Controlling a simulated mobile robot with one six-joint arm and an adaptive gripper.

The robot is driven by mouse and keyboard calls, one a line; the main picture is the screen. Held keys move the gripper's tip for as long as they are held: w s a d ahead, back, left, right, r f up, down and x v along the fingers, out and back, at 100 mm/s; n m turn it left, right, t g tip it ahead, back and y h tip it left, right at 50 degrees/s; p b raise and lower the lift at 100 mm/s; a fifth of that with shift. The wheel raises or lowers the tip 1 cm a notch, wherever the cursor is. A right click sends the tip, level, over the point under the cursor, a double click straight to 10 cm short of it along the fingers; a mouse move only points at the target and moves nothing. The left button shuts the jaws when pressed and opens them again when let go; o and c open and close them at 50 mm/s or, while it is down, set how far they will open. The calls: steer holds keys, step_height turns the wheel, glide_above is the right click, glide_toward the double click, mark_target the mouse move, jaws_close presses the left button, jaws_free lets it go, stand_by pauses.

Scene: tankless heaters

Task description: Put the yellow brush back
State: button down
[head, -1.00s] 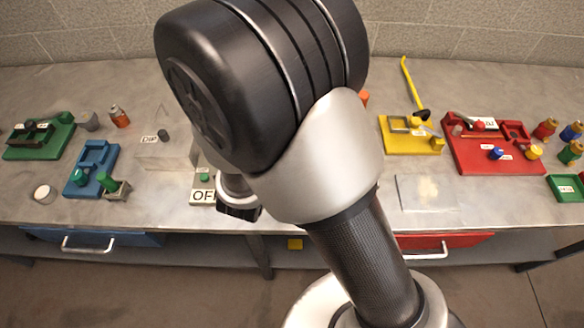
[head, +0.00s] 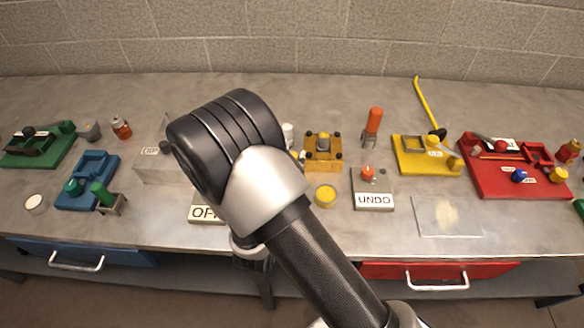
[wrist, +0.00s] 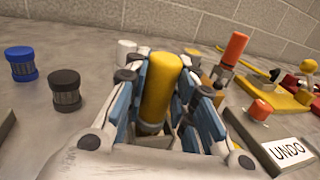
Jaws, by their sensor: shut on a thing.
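In the wrist view, my gripper (wrist: 163,110) is shut on the yellow brush (wrist: 160,88). Its thick yellow handle stands roughly upright between the fingers; its lower end is mostly hidden by the gripper. In the head view my arm covers the fingers and the brush. An orange brush (head: 373,122) stands upright in a small holder behind the UNDO block, and also shows in the wrist view (wrist: 232,52). A green brush (head: 103,192) stands in a similar holder at the left. I cannot make out an empty brush holder.
The UNDO block (head: 373,190), a yellow-lidded jar (head: 325,195) and a wooden fixture (head: 323,165) lie right of my arm. A yellow fixture (head: 412,160) and a clear plate with powder (head: 421,228) are farther right. Blue (wrist: 21,64) and black (wrist: 64,90) jars are left in the wrist view.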

steer(key=shift+f, duration=0.55)
steer(key=shift+f, duration=0.15)
steer(key=c, duration=1.3)
jaws_free()
steer(key=shift+c, duration=0.2)
